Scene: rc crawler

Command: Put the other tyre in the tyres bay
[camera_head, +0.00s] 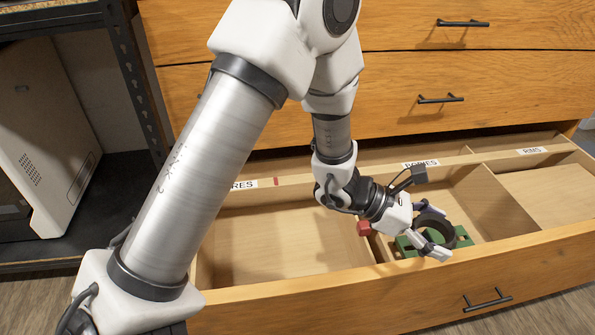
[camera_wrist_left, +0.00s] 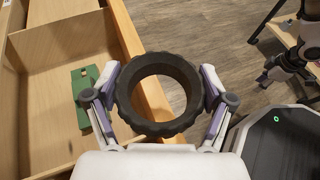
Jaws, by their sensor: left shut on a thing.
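My left gripper (camera_head: 436,231) is shut on a black tyre (camera_head: 462,238), a finger on either side of it. In the head view the tyre shows over the middle bay, labelled BODIES. In the left wrist view the tyre (camera_wrist_left: 160,57) hangs between the fingers (camera_wrist_left: 158,100), near the drawer's front wall. The tyres bay (camera_head: 285,245) is the left compartment; its label is partly covered by my arm. Its visible floor is bare, and its left part is partly hidden. My right gripper (camera_wrist_left: 275,72) seems to show at the right of the wrist view, too small to read.
A green part (camera_head: 408,246) lies in the middle bay, below the tyre; it also shows in the wrist view (camera_wrist_left: 82,88). A small red block (camera_head: 364,228) is by the divider. The rims bay (camera_head: 550,190) at right looks bare. Closed drawers (camera_head: 380,100) rise behind.

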